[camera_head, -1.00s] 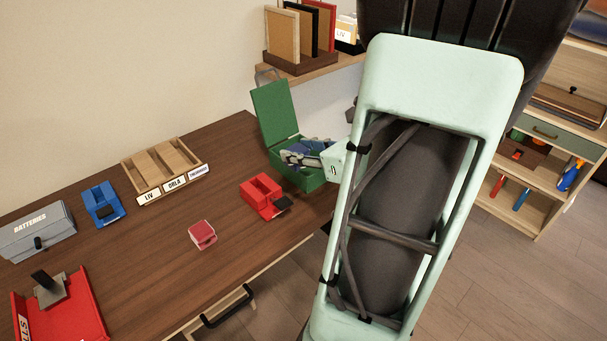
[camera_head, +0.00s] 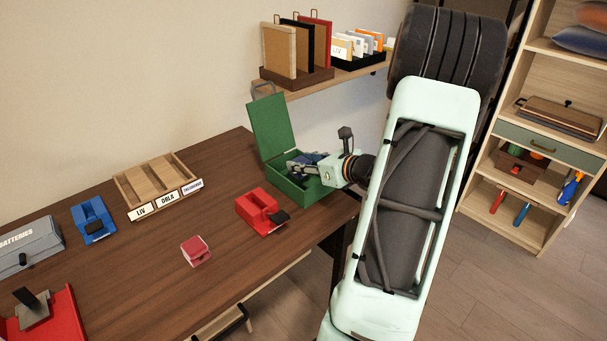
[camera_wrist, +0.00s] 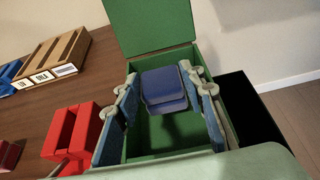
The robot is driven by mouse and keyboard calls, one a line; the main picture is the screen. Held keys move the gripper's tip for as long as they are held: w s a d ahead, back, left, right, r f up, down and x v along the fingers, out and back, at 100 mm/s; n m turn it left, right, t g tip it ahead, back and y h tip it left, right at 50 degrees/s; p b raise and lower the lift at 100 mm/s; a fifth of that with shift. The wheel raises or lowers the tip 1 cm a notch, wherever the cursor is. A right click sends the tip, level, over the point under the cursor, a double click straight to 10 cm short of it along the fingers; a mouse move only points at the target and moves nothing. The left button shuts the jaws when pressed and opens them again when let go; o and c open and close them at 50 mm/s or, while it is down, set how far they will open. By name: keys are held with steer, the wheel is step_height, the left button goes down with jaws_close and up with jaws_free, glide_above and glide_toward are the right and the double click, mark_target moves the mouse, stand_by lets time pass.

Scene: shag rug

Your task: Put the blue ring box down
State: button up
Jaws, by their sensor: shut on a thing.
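The blue ring box (camera_wrist: 163,88) is a small dark blue box with rounded edges. It sits between the two fingers of my gripper (camera_wrist: 164,78), which is shut on it. The open green box (camera_wrist: 175,140) is below and around it, with its lid (camera_head: 272,125) standing upright at the back. In the head view my gripper (camera_head: 303,166) reaches into the green box from the right, and its fingers partly hide the blue ring box. I cannot tell whether the ring box touches the green floor.
A red holder (camera_head: 258,212) stands just left of the green box. A small pink-red box (camera_head: 196,251), a wooden sorter (camera_head: 152,182) with name labels, a blue holder (camera_head: 92,220) and a grey batteries case (camera_head: 28,247) share the brown table. A shelf (camera_head: 345,76) with files hangs behind.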

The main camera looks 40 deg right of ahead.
steer(key=shift+w+d+f, duration=0.1)
steer(key=shift+w+f, duration=0.05)
steer(key=shift+f, duration=0.1)
steer(key=shift+f+b, duration=0.55)
steer(key=shift+f, duration=1)
steer(key=shift+f, duration=0.2)
steer(key=o, duration=0.9)
steer(key=shift+r, duration=0.1)
